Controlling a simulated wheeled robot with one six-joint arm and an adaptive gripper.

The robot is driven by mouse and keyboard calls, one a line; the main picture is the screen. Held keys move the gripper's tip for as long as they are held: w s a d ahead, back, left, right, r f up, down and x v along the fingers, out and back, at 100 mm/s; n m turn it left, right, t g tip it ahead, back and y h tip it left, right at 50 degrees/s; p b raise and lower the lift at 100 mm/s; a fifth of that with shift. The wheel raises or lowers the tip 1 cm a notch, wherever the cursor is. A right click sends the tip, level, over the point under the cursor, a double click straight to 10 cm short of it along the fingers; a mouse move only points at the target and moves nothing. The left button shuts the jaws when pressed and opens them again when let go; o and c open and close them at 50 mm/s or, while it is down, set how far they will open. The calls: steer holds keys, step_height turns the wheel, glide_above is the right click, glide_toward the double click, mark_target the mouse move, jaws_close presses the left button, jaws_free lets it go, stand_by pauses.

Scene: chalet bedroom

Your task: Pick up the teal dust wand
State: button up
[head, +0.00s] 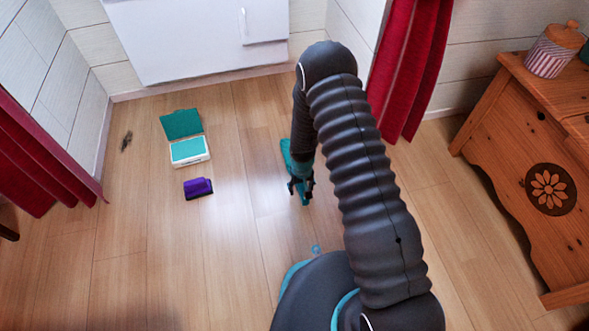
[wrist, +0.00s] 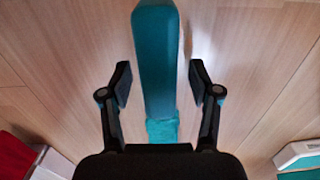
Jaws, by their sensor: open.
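The teal dust wand (head: 285,151) lies on the wooden floor in the head view, partly hidden behind my arm and gripper. In the wrist view the wand (wrist: 156,62) runs lengthwise from the top edge down between my fingers, with a lighter teal part at its lower end. My gripper (wrist: 160,84) is open, with one finger on each side of the wand and a gap visible on both sides. In the head view my gripper (head: 301,186) points down over the wand. I cannot tell the exact height of the fingertips above the floor.
An open teal and white case (head: 190,150) and a purple block-like object (head: 198,188) lie on the floor to the left. Red curtains (head: 409,70) hang at both sides. A wooden chest (head: 530,150) stands at the right. Floor around the wand is clear.

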jaws_close()
steer(key=shift+r, duration=0.2)
